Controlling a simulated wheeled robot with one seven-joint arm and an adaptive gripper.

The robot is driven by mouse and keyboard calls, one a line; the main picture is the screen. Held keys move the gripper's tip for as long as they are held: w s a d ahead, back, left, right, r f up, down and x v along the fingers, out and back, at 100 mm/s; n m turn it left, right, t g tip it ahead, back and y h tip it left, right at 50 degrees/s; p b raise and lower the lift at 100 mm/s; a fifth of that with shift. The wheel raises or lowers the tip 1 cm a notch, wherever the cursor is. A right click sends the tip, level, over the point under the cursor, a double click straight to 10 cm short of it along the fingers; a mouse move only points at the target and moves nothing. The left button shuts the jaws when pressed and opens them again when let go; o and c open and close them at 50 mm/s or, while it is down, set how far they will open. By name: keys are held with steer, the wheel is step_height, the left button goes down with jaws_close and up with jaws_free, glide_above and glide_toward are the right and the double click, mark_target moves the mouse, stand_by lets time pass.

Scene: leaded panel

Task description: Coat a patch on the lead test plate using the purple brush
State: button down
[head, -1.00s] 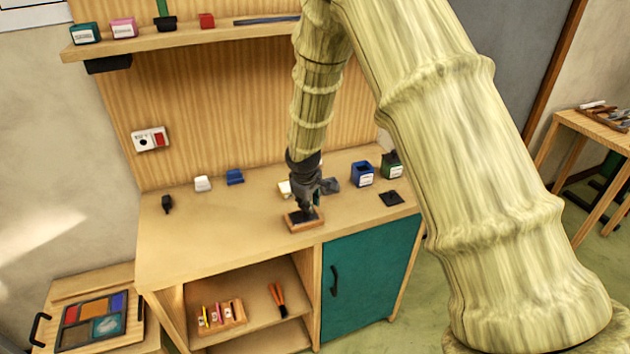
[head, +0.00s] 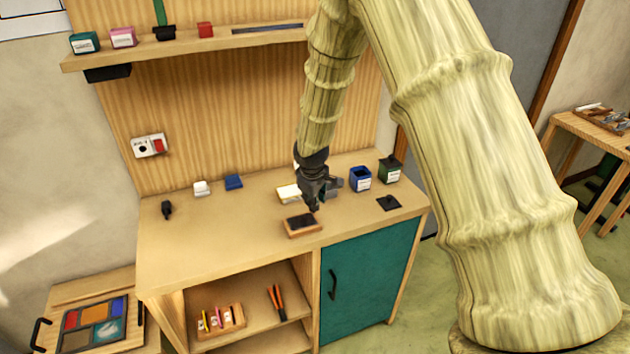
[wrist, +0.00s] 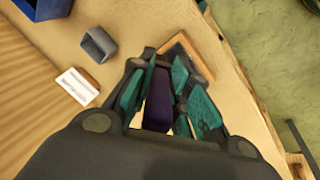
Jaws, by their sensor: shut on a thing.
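The lead test plate (head: 302,222) appears to be the dark slab on a small wooden block near the counter's front edge. In the wrist view, the block's wooden edge (wrist: 177,47) shows beyond the fingers. My gripper (head: 314,207) points down just above and behind the plate's right side. Its teal-padded fingers (wrist: 160,98) are shut on a dark purple handle, the purple brush (wrist: 158,105). The brush's tip is hidden, and I cannot tell whether it touches the plate. No coating can be made out on the plate.
A white-labelled block (head: 288,193) and a grey open cup (wrist: 98,45) stand behind the gripper. A blue bin (head: 360,180), a dark green bin (head: 389,171) and a black pad (head: 389,203) are to the right. The counter left of the plate (head: 230,225) is clear.

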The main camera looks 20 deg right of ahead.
steer(key=shift+r+p, duration=1.5)
steer(key=shift+r, duration=1.1)
